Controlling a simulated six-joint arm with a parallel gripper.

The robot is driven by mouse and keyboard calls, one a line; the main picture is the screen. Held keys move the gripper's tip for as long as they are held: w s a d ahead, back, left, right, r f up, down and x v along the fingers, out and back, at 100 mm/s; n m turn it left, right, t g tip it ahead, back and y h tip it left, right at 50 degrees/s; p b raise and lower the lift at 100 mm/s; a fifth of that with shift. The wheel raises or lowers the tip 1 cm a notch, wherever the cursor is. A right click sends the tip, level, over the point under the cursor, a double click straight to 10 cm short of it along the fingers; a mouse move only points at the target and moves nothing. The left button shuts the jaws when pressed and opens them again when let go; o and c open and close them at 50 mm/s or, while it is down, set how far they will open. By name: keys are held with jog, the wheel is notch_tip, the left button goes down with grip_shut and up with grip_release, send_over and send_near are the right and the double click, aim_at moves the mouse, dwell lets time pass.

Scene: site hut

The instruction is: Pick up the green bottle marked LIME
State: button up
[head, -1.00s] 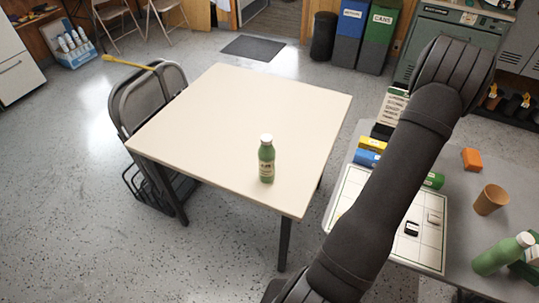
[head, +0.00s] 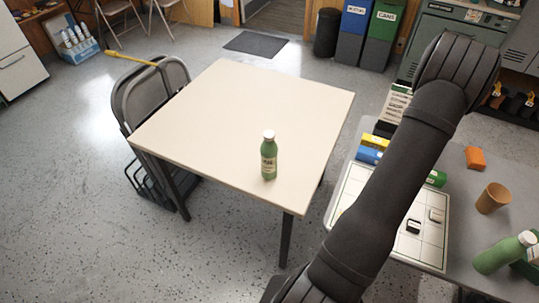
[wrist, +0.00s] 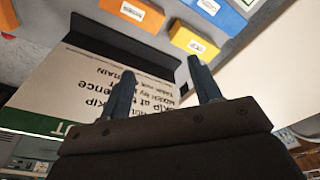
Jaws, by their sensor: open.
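A green bottle (head: 268,157) with a white cap and a pale label stands upright on the cream square table (head: 240,100), near its front edge. The label's writing is too small to read. A second green bottle (head: 503,253) with a pale cap lies tilted at the right edge of the grey table. My gripper (wrist: 158,90) shows in the wrist view with its two fingers apart and nothing between them. In the head view my arm hides the gripper. The green bottles are not in the wrist view.
The grey table (head: 460,190) holds a white grid board (head: 430,240), a brown cup (head: 492,198), an orange block (head: 475,158), and yellow (head: 375,141) and blue (head: 368,156) boxes. Folded chairs (head: 150,90) lean at the cream table's left. Around the bottle the cream table is clear.

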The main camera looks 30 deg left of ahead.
jog(key=shift+o, duration=1.3)
jog(key=s+a+r+n, duration=0.1)
jog(key=a+r, duration=0.1)
jog(key=a, duration=0.4)
jog(key=s+a+r+n, duration=0.2)
jog(key=a+r, duration=0.1)
jog(key=a, duration=0.4)
notch_tip(320, 180, up, 10)
jog(key=n+g+h, duration=0.1)
jog(key=n, duration=0.7)
send_over(267, 133)
notch_tip(267, 133, down, 17)
jog(key=shift+d+r, duration=0.1)
jog(key=c, duration=1.3)
